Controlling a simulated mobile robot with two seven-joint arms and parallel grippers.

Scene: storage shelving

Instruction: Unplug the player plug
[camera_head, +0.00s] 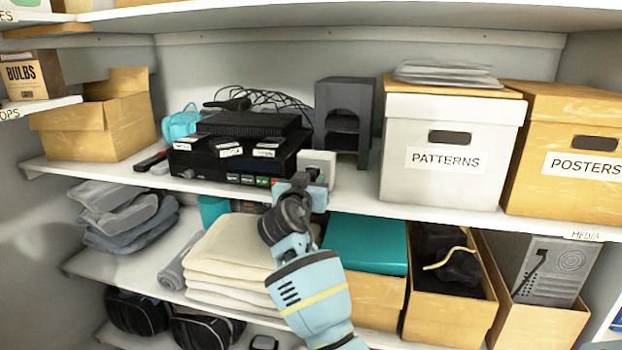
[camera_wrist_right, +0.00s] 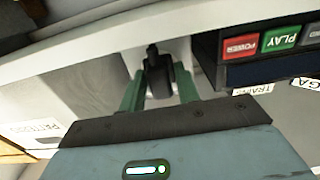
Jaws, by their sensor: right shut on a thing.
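The black player (camera_head: 232,165) sits on the middle shelf, with labelled tapes lying on top of it. Its red POWER button and green PLAY button (camera_wrist_right: 281,38) show in the right wrist view. A white block (camera_head: 320,161) stands at the player's right end. My right gripper (camera_head: 304,186) is in front of this block. In the right wrist view, its two green fingers (camera_wrist_right: 160,92) are shut on a small black plug (camera_wrist_right: 158,76). The plug's far end is against or close to the white block; I cannot tell whether it is seated. My left gripper is not in view.
A dark grey stand (camera_head: 345,110) is behind the white block. A white PATTERNS box (camera_head: 452,130) is to the right, with a POSTERS box (camera_head: 565,140) beyond it. Loose black cables (camera_head: 265,98) lie behind the player. Folded cloths (camera_head: 232,250) and a teal-lidded box (camera_head: 366,243) are below.

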